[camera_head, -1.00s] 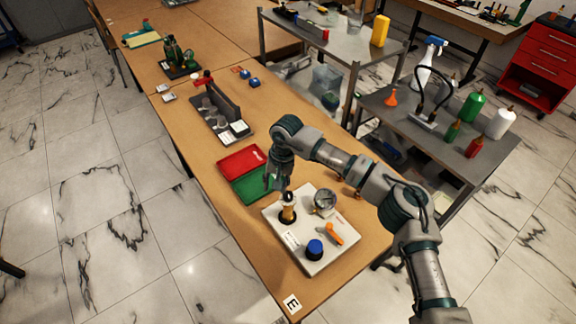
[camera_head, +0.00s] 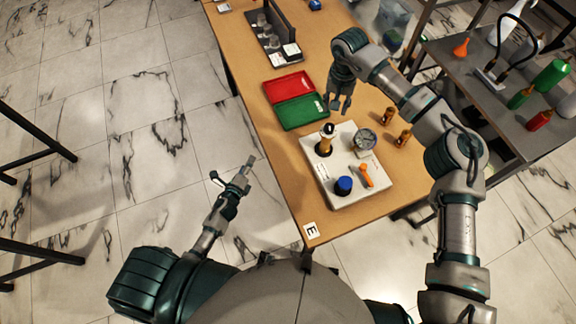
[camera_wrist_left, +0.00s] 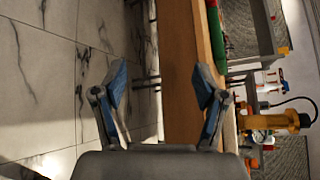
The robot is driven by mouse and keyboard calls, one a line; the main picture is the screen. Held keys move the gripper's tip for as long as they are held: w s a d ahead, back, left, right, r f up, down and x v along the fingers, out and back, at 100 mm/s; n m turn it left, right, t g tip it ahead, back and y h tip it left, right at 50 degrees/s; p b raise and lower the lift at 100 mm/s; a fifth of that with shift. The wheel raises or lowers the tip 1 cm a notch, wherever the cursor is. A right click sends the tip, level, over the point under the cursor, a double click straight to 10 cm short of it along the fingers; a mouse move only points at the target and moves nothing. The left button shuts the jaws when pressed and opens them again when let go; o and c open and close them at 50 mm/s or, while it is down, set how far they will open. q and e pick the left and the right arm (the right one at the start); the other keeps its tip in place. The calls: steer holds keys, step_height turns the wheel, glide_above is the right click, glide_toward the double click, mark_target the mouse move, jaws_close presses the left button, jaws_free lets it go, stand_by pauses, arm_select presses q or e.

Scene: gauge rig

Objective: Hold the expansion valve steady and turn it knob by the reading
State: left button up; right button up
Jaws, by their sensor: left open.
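A white board (camera_head: 345,203) lies on the table. On it stand a brass valve-like part (camera_head: 326,142) with a dark top, a round gauge (camera_head: 365,140), an orange lever (camera_head: 366,177) and a blue knob (camera_head: 344,185). The gauge's reading is too small to tell. My left gripper (camera_head: 234,167) is open and empty, over the floor left of the table and apart from the board. Its open fingers also show in the left wrist view (camera_wrist_left: 160,85). My right gripper (camera_head: 340,105) hangs above the table behind the brass part, fingers apart and empty.
A red tray (camera_head: 290,86) and a green tray (camera_head: 302,111) lie behind the board. Two small brass fittings (camera_head: 388,115) stand right of it. A dark rack (camera_head: 272,35) is farther back. A side bench (camera_head: 480,85) with bottles stands at the right.

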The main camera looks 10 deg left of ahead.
arm_select(q)
steer(key=d+r+m+t+h, duration=0.1)
steer(key=d+r+m+h, duration=0.3)
steer(key=d+r+m, duration=0.45)
steer(key=m+g+h, duration=0.2)
steer(key=m+h, duration=0.4)
steer(key=m, duration=0.5)
glide_toward(322, 142)
steer(key=shift+t, duration=0.3)
steer(key=x, duration=1.1)
steer(key=shift+w+d+f, duration=0.15)
steer(key=shift+f, duration=0.2)
steer(key=shift+w+d, duration=0.3)
steer(key=shift+d, duration=0.05)
arm_select(e)
steer(key=shift+a, duration=0.2)
